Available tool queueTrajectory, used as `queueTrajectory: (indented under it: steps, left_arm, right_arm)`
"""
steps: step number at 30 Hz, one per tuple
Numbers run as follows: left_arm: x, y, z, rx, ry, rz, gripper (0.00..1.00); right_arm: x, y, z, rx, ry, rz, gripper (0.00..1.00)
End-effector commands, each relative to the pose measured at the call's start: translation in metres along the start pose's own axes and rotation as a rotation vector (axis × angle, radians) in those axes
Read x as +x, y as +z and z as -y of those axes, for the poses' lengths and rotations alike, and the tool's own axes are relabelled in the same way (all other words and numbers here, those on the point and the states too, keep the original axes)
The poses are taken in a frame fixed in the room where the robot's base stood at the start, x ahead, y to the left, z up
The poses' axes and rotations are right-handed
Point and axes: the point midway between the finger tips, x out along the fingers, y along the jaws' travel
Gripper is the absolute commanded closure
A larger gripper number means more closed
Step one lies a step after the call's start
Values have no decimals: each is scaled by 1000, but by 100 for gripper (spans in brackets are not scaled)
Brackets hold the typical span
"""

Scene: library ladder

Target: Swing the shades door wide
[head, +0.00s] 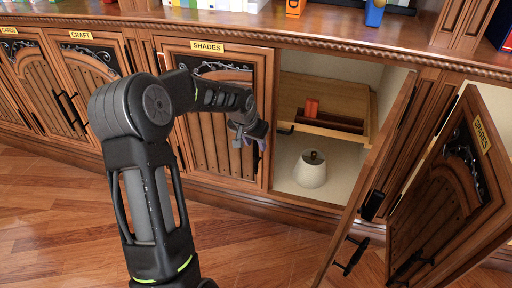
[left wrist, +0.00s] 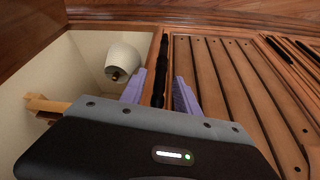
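The wooden SHADES door (head: 195,125) bears a yellow label and stands shut or nearly shut, left of an open cupboard bay. My left gripper (head: 248,138) is at this door's right edge. In the left wrist view its purple fingers (left wrist: 160,93) stand apart on either side of a dark upright bar (left wrist: 160,70) on the door's edge, which looks like the handle. Narrow gaps seem to show beside the bar, so the gripper looks open around it. The fingertips' contact is hard to see. My right gripper is out of view.
The bay holds a white lampshade (head: 312,170) and a wooden shelf (head: 340,98) with a red object. An open door (head: 372,165) juts out on the right, and the SPARES door (head: 455,200) stands open beyond it. The floor in front (head: 255,245) is clear.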

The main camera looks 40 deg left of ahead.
Motion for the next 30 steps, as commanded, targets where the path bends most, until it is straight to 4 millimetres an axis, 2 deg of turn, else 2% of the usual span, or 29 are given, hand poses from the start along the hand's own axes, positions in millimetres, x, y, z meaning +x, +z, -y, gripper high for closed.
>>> queueTrajectory:
  steps: [1,4,13,27,30]
  left_arm:
    - [8,1,0,-1,1,0,62]
    - [14,0,0,-1,1,0,62]
    - [15,0,0,-1,0,0,62]
    - [15,0,0,-1,0,0,100]
    - [15,0,0,0,0,0,100]
  right_arm:
    - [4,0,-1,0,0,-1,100]
    - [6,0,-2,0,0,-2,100]
    - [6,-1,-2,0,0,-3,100]
    - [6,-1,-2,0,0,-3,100]
    - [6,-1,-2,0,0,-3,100]
